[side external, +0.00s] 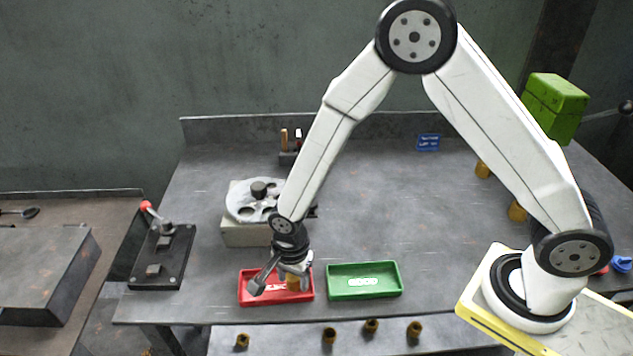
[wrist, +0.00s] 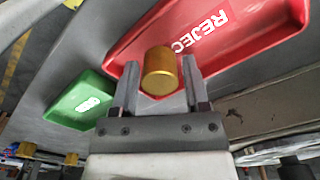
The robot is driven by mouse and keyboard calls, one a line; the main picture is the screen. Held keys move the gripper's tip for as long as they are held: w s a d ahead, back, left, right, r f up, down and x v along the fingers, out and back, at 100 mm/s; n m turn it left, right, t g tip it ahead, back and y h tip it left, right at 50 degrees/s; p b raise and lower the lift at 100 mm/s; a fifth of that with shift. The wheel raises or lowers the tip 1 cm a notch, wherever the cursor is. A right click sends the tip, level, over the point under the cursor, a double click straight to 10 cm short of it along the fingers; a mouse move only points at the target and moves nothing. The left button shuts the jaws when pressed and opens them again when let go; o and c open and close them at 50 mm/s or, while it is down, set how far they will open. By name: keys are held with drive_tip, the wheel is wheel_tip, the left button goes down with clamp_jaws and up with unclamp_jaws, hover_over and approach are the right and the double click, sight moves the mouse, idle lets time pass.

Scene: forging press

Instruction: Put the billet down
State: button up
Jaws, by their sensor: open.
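One brass-coloured billet (wrist: 160,72) stands in the red tray (side external: 247,286), which is marked REJECT in the wrist view (wrist: 255,45). My gripper (side external: 293,276) is low over this tray. Its two fingers (wrist: 160,82) are open, one on each side of the billet, with a gap showing beside it in the wrist view. In the side view the billet (side external: 292,283) is partly hidden by the fingers. I cannot tell exactly how its base rests on the tray floor.
A green tray (side external: 364,281) lies just right of the red one, empty. A round holed fixture (side external: 246,232) stands behind my gripper, and a lever press (side external: 163,255) stands to the left. Several billets (side external: 371,326) stand on a lower shelf in front. The table's middle is clear.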

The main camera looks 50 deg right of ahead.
drive_tip(key=shift+r, duration=0.15)
wheel_tip(320, 180, up, 12)
idle(0.8)
drive_tip(key=shift+d, duration=0.1)
idle(0.5)
drive_tip(key=s+d+r+n+t, duration=0.1)
drive_tip(key=s+d+n, duration=0.3)
drive_tip(key=d+n, duration=0.3)
drive_tip(key=s+d+n+t, duration=0.1)
drive_tip(key=s+d+n, duration=0.2)
drive_tip(key=d+n, duration=0.4)
drive_tip(key=shift+s+d+r+n+t, duration=0.3)
drive_tip(key=shift+s+d+r+n, duration=0.1)
drive_tip(key=shift+n, duration=0.1)
